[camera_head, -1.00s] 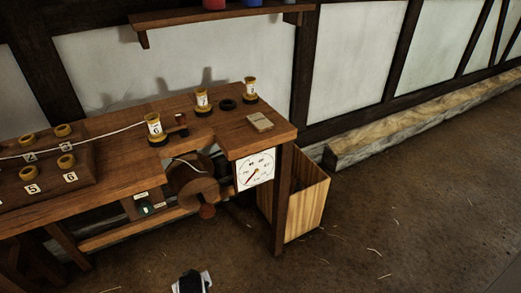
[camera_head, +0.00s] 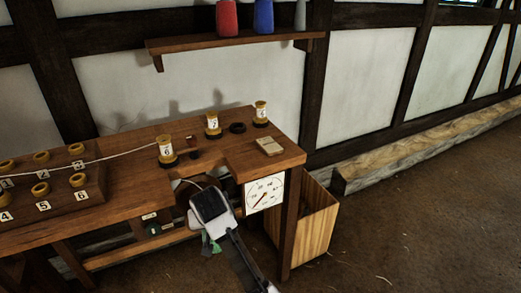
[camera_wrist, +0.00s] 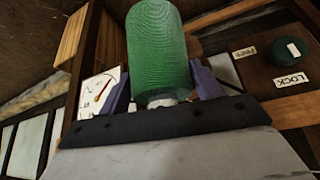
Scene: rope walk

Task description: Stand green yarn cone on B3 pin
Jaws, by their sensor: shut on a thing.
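The green yarn cone (camera_wrist: 160,45) fills the upper middle of the wrist view. My gripper (camera_wrist: 163,88) is shut on its lower end, one purple finger on each side. In the head view my gripper (camera_head: 208,238) is in front of the bench, below its top and left of the dial. Small green patches show there beside the gripper; most of the cone is hidden. I cannot make out a pin marked B3 in either view.
The wooden bench (camera_head: 110,198) carries labelled bobbins (camera_head: 166,151), a dark ring (camera_head: 237,128) and a rack of numbered rings (camera_head: 40,189). A rope runs to the left bobbin. A dial (camera_head: 264,194) and wooden bin (camera_head: 313,232) are at right. A shelf (camera_head: 225,42) holds red, blue and grey cones.

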